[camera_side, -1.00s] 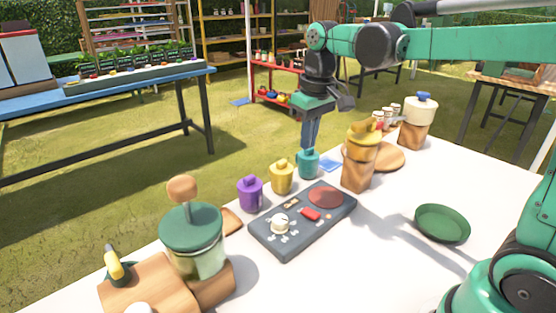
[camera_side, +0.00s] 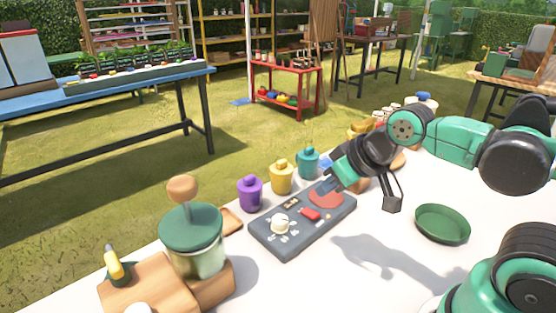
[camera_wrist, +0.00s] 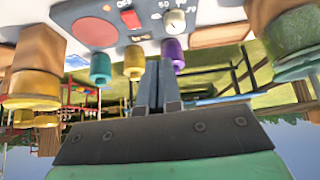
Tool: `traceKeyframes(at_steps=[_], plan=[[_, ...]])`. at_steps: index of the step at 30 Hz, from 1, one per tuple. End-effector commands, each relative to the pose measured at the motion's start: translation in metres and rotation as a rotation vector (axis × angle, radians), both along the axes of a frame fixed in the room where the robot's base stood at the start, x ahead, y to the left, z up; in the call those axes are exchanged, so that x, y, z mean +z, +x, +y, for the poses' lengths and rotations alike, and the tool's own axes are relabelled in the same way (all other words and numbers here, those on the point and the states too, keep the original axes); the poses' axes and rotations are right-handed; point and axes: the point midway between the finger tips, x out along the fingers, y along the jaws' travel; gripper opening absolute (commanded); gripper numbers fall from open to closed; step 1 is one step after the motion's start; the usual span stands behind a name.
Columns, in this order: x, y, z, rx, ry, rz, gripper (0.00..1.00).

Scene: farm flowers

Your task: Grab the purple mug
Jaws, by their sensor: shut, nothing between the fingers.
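The purple mug (camera_side: 250,194) stands upright on the white table beside the dark control panel, left of the yellow mug (camera_side: 281,177) and the teal mug (camera_side: 308,163). My gripper (camera_side: 331,186) is above the panel's red disc end in the side view, right of the purple mug. Its fingers in the wrist view (camera_wrist: 157,66) are closed together and empty.
The control panel (camera_side: 285,242) has a white knob and red switch. A green-lidded jar (camera_side: 191,228) stands left of the purple mug. A green plate (camera_side: 442,224) lies at right. The wooden container behind my gripper is partly hidden. Grass lies beyond the table edge.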

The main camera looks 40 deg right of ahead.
Motion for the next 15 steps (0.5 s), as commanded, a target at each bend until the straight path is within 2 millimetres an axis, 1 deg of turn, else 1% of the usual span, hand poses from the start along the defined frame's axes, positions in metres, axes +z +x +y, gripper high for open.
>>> traceKeyframes(at_steps=[8, 11, 12, 14, 15], plan=[[0.0002, 0.0001, -0.0001, 0.000, 0.000, 0.002, 0.00], [0.0002, 0.0001, -0.0001, 0.000, 0.000, 0.002, 0.26], [0.0002, 0.0001, -0.0001, 0.000, 0.000, 0.002, 0.37], [0.0002, 0.0001, -0.0001, 0.000, 0.000, 0.003, 0.54], [0.0002, 0.0001, -0.0001, 0.000, 0.000, 0.003, 0.65]])
